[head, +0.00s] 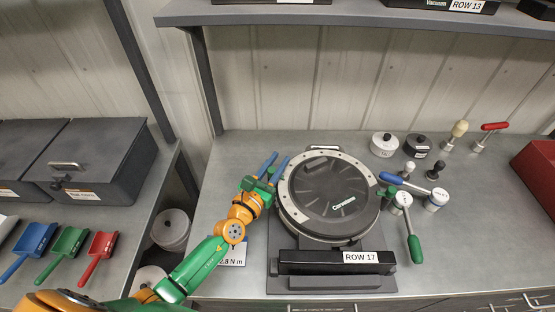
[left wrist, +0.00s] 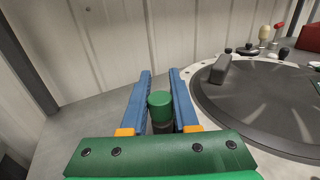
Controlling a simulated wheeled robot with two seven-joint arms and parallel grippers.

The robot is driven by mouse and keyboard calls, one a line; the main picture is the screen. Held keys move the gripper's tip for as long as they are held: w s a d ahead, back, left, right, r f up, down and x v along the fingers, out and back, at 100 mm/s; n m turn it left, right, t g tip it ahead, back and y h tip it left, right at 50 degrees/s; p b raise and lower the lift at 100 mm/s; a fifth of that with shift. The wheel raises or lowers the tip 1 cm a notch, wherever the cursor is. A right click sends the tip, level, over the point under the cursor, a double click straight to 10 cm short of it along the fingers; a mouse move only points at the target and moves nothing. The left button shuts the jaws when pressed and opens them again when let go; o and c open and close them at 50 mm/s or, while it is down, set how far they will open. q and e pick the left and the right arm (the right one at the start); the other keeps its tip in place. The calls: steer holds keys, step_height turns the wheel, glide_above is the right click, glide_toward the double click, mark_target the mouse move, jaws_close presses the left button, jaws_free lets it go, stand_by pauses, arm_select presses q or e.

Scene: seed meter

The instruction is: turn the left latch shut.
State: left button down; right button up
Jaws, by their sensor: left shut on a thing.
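The seed meter (head: 330,193), a round dark lid with a pale rim, lies on a stand marked ROW 17. My left gripper (head: 277,161) is at its left edge in the head view. In the left wrist view, the blue fingers of my left gripper (left wrist: 160,72) are on either side of a green knob (left wrist: 160,104) on a dark post, the left latch, and are shut on it. Whether the latch is turned shut cannot be told, as the gripper hides most of it. A green part (head: 389,193) shows at the lid's right edge. My right gripper is not in view.
To the right stand torque tools with blue (head: 393,178), green (head: 414,248) and red (head: 494,126) handles, and small round weights or caps (head: 384,145). A red box (head: 538,174) is at the far right. A shelf (head: 350,17) hangs above. Scoops (head: 70,242) lie on the left bench.

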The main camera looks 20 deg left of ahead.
mark_target(269, 174)
arm_select(q)
steer(key=c, duration=0.7)
jaws_free()
steer(key=v, duration=0.7)
steer(key=shift+s+b, duration=0.1)
steer(key=shift+b, duration=0.2)
